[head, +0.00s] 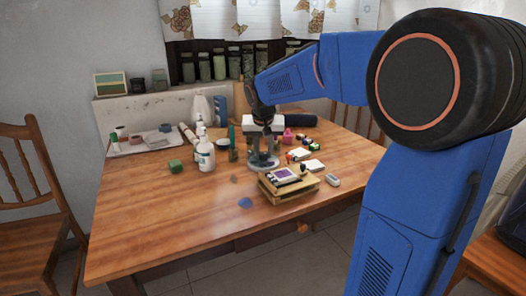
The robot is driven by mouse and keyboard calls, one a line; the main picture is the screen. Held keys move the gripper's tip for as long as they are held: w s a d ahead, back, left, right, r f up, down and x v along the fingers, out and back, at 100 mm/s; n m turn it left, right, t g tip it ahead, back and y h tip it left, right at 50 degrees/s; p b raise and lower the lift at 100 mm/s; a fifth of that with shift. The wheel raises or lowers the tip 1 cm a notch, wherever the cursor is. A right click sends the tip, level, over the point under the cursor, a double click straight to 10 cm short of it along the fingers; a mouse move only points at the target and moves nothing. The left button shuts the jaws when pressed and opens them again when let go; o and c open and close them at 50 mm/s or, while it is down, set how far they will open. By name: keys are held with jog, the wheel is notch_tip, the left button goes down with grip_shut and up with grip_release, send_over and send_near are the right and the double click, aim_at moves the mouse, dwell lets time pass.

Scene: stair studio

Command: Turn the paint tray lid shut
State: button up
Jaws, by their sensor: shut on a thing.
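My gripper (263,152) points down over the middle of the table, its two grey fingers on either side of a small part. A pale grey, rounded piece (263,164) lies on the table right under the fingertips. It looks like the paint tray with its lid, but it is small and partly hidden by the fingers. The gripper is shut on what seems to be the lid. How far the lid is turned cannot be told from here.
A wooden stand (289,191) with a purple-and-white item stands close in front. Small blocks and cards lie right. The table's (150,220) front left is mostly clear.

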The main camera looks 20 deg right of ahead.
jog(key=n, duration=0.1)
jog(key=n+y, duration=0.1)
jog(key=n, duration=0.3)
jog(key=shift+d+t+y, duration=0.25)
jog(key=shift+t+y, duration=0.05)
jog(key=shift+y, duration=0.1)
jog(key=shift+d+n+y, duration=0.1)
jog(key=shift+n+y, duration=0.8)
jog(key=shift+n, duration=1.4)
jog(key=o, duration=1)
jog(key=shift+o, duration=0.2)
jog(key=shift+r, duration=0.15)
jog(key=v, duration=1.7)
jog(key=shift+w+r, duration=0.25)
